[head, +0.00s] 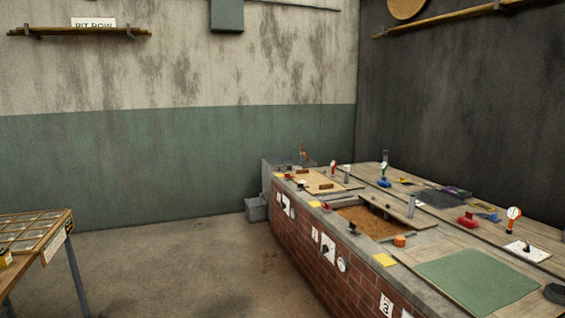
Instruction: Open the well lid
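A long brick counter (325,232) runs along the right side, with wells set in its top. The nearer well (362,221) is partly uncovered and shows brown, grain-like material inside. A wooden board (398,208), which looks like a lid, lies across its back right side. Farther along, a pale wooden lid (333,181) with small wooden bars on it appears to cover another opening. I cannot tell which of these is the well lid. Neither of my grippers is in view.
A green mat (478,281) lies on the near counter top. Red, blue and orange small items and upright dials (513,214) stand along the counter. A table with a gridded tray (32,231) stands at left. The floor (185,270) between is clear.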

